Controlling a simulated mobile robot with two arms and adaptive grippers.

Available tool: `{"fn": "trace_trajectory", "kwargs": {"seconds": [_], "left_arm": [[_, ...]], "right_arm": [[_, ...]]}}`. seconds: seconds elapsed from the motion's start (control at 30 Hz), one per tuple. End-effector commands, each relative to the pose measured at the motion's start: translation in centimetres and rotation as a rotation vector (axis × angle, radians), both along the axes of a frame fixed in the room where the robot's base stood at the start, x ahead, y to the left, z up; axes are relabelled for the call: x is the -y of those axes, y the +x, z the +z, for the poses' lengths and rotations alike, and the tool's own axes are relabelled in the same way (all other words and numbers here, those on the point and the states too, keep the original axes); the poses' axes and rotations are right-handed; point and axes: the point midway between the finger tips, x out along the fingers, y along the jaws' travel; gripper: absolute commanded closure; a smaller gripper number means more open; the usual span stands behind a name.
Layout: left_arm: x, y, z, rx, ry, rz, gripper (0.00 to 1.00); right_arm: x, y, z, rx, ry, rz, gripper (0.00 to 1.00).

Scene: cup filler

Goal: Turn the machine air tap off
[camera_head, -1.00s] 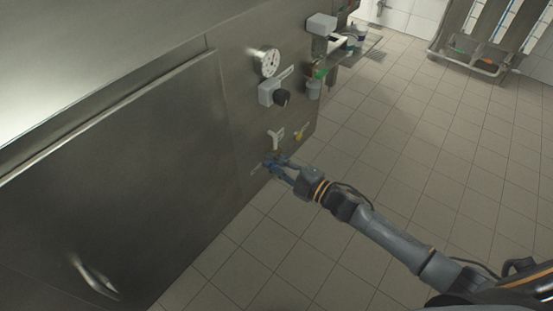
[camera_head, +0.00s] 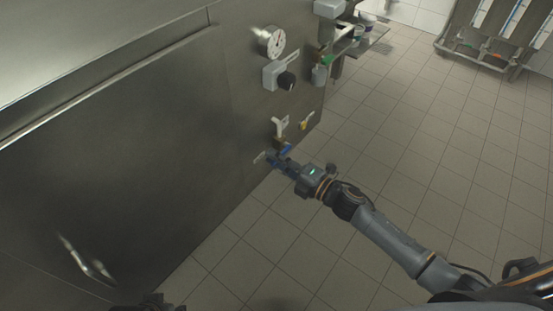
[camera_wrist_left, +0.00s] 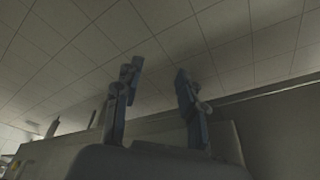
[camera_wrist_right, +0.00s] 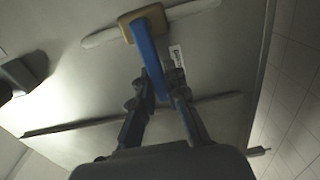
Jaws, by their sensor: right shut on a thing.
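The machine air tap has a brass body (camera_head: 281,142), a white pipe (camera_head: 279,125) and a blue lever (camera_head: 287,150), low on the steel front of the machine. In the right wrist view the blue lever (camera_wrist_right: 147,45) runs from the brass body (camera_wrist_right: 137,22) down between my fingers. My right gripper (camera_head: 275,158) is at the tap, and its fingers (camera_wrist_right: 155,90) are shut on the lever's free end. My left gripper (camera_wrist_left: 157,78) is open and empty in the left wrist view, away from the tap.
A yellow-handled tap (camera_head: 306,122) sits just right of the air tap. Above are a box with a black knob (camera_head: 287,80) and a round gauge (camera_head: 272,42). A shelf with small containers (camera_head: 362,40) juts out at the upper right. The tiled floor (camera_head: 420,130) is clear.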

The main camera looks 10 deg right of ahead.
Motion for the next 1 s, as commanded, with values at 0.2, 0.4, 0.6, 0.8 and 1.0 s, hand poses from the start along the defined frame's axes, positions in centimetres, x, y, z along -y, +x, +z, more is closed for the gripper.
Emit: {"fn": "trace_trajectory", "kwargs": {"seconds": [0.2, 0.4, 0.6, 0.8, 1.0], "left_arm": [[0.0, 0.0, 0.0, -0.001, 0.000, 0.000, 0.60], [0.0, 0.0, 0.0, 0.000, 0.000, 0.000, 0.60], [0.0, 0.0, 0.0, 0.000, 0.000, 0.001, 0.60], [0.0, 0.0, 0.0, -0.002, 0.001, -0.001, 0.60], [0.0, 0.0, 0.0, -0.001, 0.000, -0.001, 0.60]], "right_arm": [[0.0, -0.1, -0.2, 0.002, -0.010, 0.001, 1.00], [0.0, -0.1, -0.2, 0.002, -0.010, 0.001, 0.75], [0.0, -0.1, -0.1, 0.002, -0.007, 0.001, 0.63], [0.2, -0.2, -0.1, 0.001, -0.006, 0.000, 0.63], [1.8, -2.4, -0.2, -0.001, -0.006, 0.001, 0.63]]}}
